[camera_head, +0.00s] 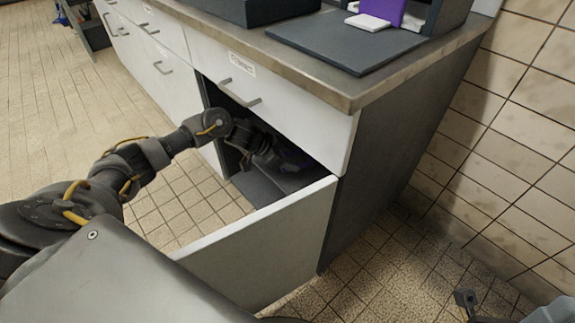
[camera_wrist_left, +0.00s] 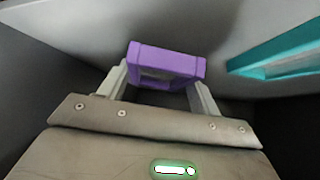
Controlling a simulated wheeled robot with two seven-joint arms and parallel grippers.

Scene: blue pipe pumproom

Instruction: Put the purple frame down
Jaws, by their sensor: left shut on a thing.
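The purple frame (camera_wrist_left: 165,62) sits between the two pale fingers of my left gripper (camera_wrist_left: 163,90) in the left wrist view. The gripper is shut on it. In the head view, my left arm reaches into the dark lower cabinet, and the gripper (camera_head: 268,152) is inside, in shadow. The frame is too dark to make out clearly there. I cannot tell whether it touches a cabinet surface. A small part of what looks like my right gripper (camera_head: 468,300) shows at the bottom right, and its jaw state is unclear.
The open white cabinet door (camera_head: 265,245) stands close in front of my left arm. The counter edge (camera_head: 330,95) is above the opening. A dark mat (camera_head: 340,45), a white block (camera_head: 367,22) and another purple thing (camera_head: 383,9) are on top. A teal object (camera_wrist_left: 275,58) is right of the frame.

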